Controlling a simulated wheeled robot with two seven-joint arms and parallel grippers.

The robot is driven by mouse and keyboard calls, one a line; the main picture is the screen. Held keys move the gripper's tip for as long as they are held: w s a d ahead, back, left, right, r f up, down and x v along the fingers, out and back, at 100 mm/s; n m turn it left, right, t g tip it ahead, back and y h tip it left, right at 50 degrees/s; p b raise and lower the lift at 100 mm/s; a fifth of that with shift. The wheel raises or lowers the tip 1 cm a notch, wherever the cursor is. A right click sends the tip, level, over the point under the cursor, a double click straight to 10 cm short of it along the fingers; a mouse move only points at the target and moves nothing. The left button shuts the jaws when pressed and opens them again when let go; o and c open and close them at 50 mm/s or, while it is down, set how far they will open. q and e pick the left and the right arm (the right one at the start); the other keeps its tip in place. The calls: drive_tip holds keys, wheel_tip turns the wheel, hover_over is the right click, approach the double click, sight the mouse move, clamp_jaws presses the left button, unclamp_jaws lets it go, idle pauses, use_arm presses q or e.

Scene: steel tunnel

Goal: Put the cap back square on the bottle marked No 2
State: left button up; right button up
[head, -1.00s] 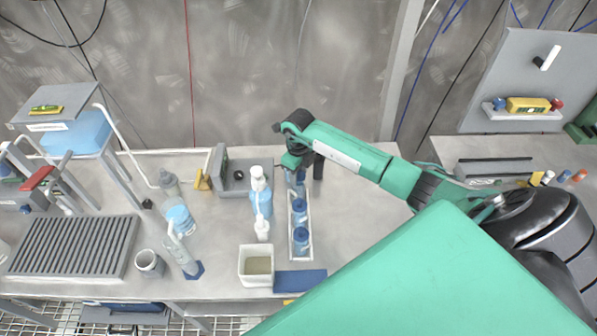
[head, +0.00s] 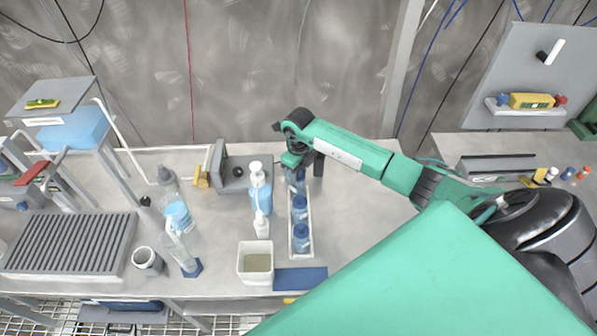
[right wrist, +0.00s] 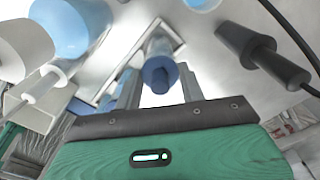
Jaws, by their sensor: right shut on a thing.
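A narrow white rack (head: 291,242) holds a row of clear bottles with blue caps; the near bottle (head: 301,238) and the middle bottle (head: 299,208) stand upright. My right gripper (head: 297,172) is at the rack's far end, over the far bottle (head: 300,186), which it partly hides. In the right wrist view a blue cap (right wrist: 160,72) sits between the fingers, and my gripper (right wrist: 160,90) is shut on it. I cannot tell whether the cap touches the bottle's neck or sits square. The bottle numbers are too small to read. My left gripper is not in view.
A pump bottle (head: 259,190) and a small white dropper bottle (head: 261,225) stand close left of the rack. A white tub (head: 242,262) and a blue mat (head: 300,278) lie in front. A grey fixture (head: 232,175) stands behind left. The bench right of the rack is clear.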

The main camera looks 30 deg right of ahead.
drive_tip(key=shift+s+f, duration=0.15)
drive_tip(key=shift+f, duration=0.15)
drive_tip(key=shift+s+f+b, duration=0.15)
drive_tip(key=shift+f+b, duration=0.05)
drive_tip(key=shift+b, duration=0.1)
drive_tip(key=shift+s+a, duration=0.1)
drive_tip(key=o, duration=1.8)
drive_tip(key=shift+f, duration=0.15)
drive_tip(key=shift+o, duration=0.2)
drive_tip(key=shift+r, duration=0.2)
